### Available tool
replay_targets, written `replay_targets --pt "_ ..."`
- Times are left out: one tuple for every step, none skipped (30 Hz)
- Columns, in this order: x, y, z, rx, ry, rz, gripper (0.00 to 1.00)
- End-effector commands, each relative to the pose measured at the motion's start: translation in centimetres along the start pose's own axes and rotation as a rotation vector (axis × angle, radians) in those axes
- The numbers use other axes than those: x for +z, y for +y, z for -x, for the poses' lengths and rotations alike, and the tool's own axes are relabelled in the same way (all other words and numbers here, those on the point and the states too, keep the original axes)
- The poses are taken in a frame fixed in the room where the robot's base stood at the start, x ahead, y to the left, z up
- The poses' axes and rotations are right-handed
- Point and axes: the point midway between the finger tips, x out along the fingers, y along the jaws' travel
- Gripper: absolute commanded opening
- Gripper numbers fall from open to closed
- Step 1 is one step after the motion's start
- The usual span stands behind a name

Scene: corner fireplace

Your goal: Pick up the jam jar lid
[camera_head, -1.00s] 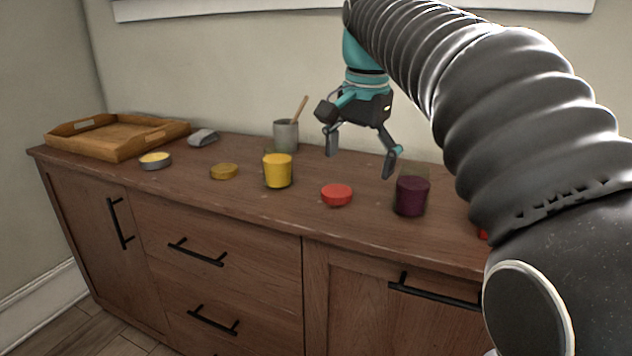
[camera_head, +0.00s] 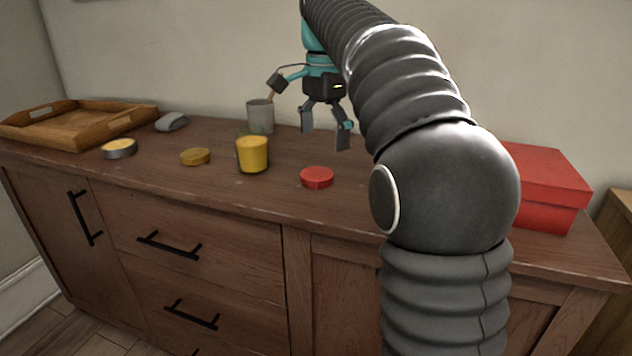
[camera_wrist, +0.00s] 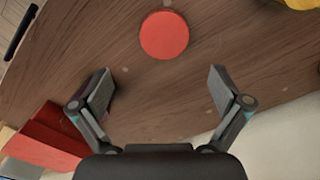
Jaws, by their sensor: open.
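A round red lid (camera_head: 317,177) lies flat on the wooden cabinet top, right of the yellow jar. It also shows in the wrist view (camera_wrist: 164,35), at the top centre, beyond my fingertips. A flat gold-brown lid (camera_head: 195,157) lies left of the yellow jar (camera_head: 253,155). My gripper (camera_head: 326,135) is open and empty, hanging above and behind the red lid, not touching it. In the wrist view my two fingers (camera_wrist: 160,85) are spread wide, with bare wood between them. The dark purple jar from the earlier head view is hidden behind my arm now.
A grey mug (camera_head: 260,117) with a wooden stick stands at the back near my gripper. A wooden tray (camera_head: 75,137), a grey item (camera_head: 172,122) and a shallow round tin (camera_head: 119,149) are at left. A red box (camera_head: 545,185) is at right. Wood around the red lid is clear.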

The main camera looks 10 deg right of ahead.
Motion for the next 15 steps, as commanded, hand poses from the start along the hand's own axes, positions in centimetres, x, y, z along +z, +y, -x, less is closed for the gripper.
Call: replay_targets --pt "0.1 0.0 -0.7 0.001 -0.001 0.001 1.00" --pt "0.1 0.0 -1.0 0.001 -0.001 0.001 1.00" --pt "0.1 0.0 -1.2 0.000 0.000 0.002 1.00" --pt "0.1 0.0 -1.3 0.000 0.000 0.002 1.00" --pt "0.1 0.0 -1.4 0.000 0.000 0.002 1.00" --pt "0.1 -0.1 -1.6 0.000 0.000 0.003 1.00" --pt "0.2 -0.1 -1.8 0.001 0.000 0.003 1.00" --pt "0.3 -0.1 -2.0 0.001 -0.001 0.004 1.00" --pt "0.3 -0.2 -2.5 0.002 -0.001 0.005 1.00" --pt "0.4 -0.3 -2.8 0.001 -0.001 0.005 1.00" --pt "0.5 -0.4 -3.3 0.001 -0.001 0.005 1.00" --pt "0.5 -0.5 -3.9 0.003 -0.001 0.005 1.00" --pt "0.6 -0.6 -4.3 0.002 -0.001 0.004 1.00" --pt "0.6 -0.7 -4.8 0.001 -0.001 0.004 1.00" --pt "0.6 -0.7 -5.3 0.002 -0.001 0.004 1.00"
